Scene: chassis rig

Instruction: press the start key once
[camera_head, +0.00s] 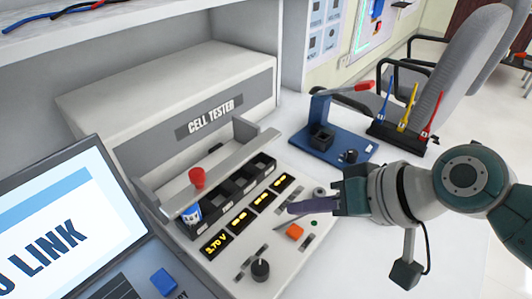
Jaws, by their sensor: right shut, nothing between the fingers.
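The cell tester (262,85) is a white and grey machine with a sloping front panel. An orange square key (295,231) sits on that panel, with a small green spot (314,223) to its right. I cannot read which key is marked start. My right gripper (293,208) comes in from the right, shut and empty. Its fingertips are just above the orange key in the picture; I cannot tell how high they are over the panel. My left gripper is not in view.
A blue-and-white cell (191,214) stands in the left slot under a red knob (197,177). Lit displays (239,219) and a black knob (260,268) are on the panel. A laptop (70,215) is at left; a blue press (330,140) and a tool rack (403,132) stand behind.

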